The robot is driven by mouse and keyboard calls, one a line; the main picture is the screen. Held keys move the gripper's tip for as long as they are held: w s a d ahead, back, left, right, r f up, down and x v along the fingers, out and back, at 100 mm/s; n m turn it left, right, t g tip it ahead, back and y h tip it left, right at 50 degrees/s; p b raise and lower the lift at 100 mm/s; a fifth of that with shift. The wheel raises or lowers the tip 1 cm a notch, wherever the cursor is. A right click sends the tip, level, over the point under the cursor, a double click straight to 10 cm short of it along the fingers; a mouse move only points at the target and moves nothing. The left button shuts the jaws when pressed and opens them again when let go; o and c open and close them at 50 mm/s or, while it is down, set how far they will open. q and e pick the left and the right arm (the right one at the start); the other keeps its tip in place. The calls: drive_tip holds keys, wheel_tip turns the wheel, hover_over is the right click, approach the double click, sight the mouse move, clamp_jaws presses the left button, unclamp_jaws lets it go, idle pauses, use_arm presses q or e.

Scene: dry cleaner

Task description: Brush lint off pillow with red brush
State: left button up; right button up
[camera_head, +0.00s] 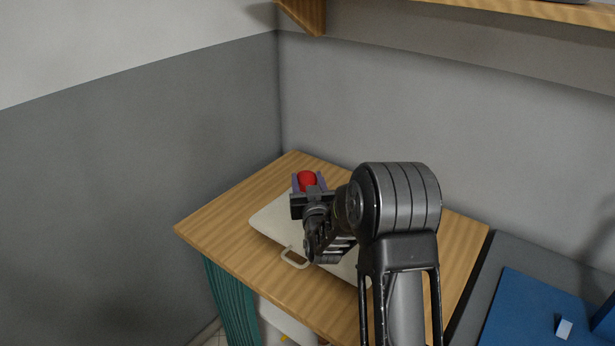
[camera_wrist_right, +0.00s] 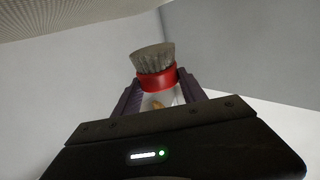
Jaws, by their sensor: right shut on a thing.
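The red brush (camera_head: 307,180) is held in my right gripper (camera_head: 309,184), above the table. In the right wrist view the brush (camera_wrist_right: 156,78) shows a red band and grey bristles, gripped between the two fingers, with the bristles pointing away from the gripper. A flat off-white thing (camera_head: 270,221) with a loop handle at its front edge lies on the table under my right arm; I cannot tell for sure that it is the pillow. My arm hides part of it. Whether the bristles touch anything is unclear. No lint can be made out. My left gripper is out of view.
The wooden table (camera_head: 215,222) stands in the corner of grey walls. A wooden shelf (camera_head: 480,10) runs above it. A teal cloth (camera_head: 232,300) hangs at the table's front left. A blue thing (camera_head: 520,310) lies on a dark surface at the lower right. The table's left end is clear.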

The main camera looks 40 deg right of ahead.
drive_tip(key=shift+f, duration=0.65)
drive_tip(key=shift+s+a+f+b, duration=0.1)
drive_tip(key=shift+s+f+b, duration=0.2)
drive_tip(key=shift+f, duration=0.2)
drive_tip(key=shift+s+a+f+b, duration=0.15)
drive_tip(key=shift+f+b, duration=0.1)
drive_tip(key=shift+f, duration=0.25)
drive_tip(key=shift+d, duration=0.1)
drive_tip(key=shift+w+d+f, duration=0.3)
drive_tip(key=shift+w+f, duration=0.15)
drive_tip(key=shift+w, duration=0.1)
drive_tip(key=shift+s+a+r, duration=0.15)
drive_tip(key=shift+s+r, duration=0.05)
drive_tip(key=shift+r, duration=0.25)
drive_tip(key=shift+w+f, duration=0.1)
drive_tip(key=shift+f, duration=0.1)
drive_tip(key=shift+f+b, duration=0.6)
drive_tip(key=shift+b, duration=0.35)
